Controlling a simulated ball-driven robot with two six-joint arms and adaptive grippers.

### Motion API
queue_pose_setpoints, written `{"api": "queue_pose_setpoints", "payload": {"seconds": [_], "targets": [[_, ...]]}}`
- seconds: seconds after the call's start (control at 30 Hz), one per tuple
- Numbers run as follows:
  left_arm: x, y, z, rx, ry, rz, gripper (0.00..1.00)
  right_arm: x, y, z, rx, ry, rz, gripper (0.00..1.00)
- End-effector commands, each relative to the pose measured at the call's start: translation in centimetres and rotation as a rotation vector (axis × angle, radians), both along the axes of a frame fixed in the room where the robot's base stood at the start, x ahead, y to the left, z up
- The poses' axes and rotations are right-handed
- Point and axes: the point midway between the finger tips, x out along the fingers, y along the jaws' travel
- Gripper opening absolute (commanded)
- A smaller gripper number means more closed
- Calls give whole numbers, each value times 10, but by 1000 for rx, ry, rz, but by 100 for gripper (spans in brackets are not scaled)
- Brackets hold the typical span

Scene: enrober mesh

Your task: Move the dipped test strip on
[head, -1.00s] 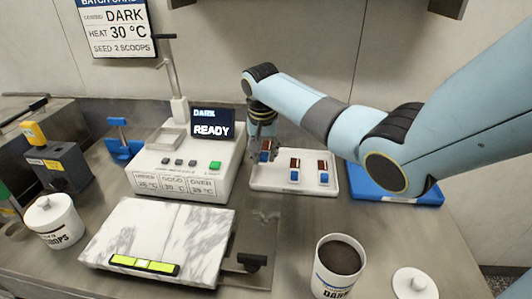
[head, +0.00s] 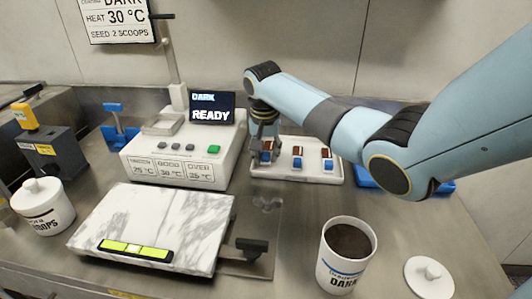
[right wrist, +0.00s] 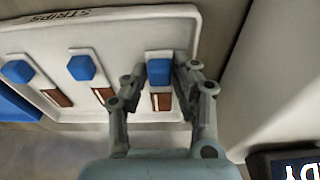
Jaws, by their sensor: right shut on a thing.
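The white strip tray (head: 330,176), marked STRIPS in the right wrist view (right wrist: 140,18), holds two strips with blue grips and brown ends: a middle one (head: 297,163) and a right one (head: 328,165). My right gripper (head: 265,155) is shut on a third strip's blue grip (right wrist: 159,69), at the tray's left end in the head view. Its brown end (right wrist: 161,101) shows between the fingers. The held strip lines up with the other two and is at or just above the tray; contact is unclear. My left gripper is not in view.
A white machine (head: 180,160) with a screen (head: 212,107) reading DARK, READY stands close left of the tray. A marble slab (head: 150,220), an open cup of dark contents (head: 345,260) and a white lid (head: 428,280) are in front.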

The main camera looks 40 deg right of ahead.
Motion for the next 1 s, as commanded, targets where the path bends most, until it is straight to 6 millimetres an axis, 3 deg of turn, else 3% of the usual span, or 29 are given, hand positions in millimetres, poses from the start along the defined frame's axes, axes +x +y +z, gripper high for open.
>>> {"api": "queue_pose_setpoints", "payload": {"seconds": [1.0], "targets": [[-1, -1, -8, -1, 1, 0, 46, -4, 3, -26, 7, 11, 0, 0]]}}
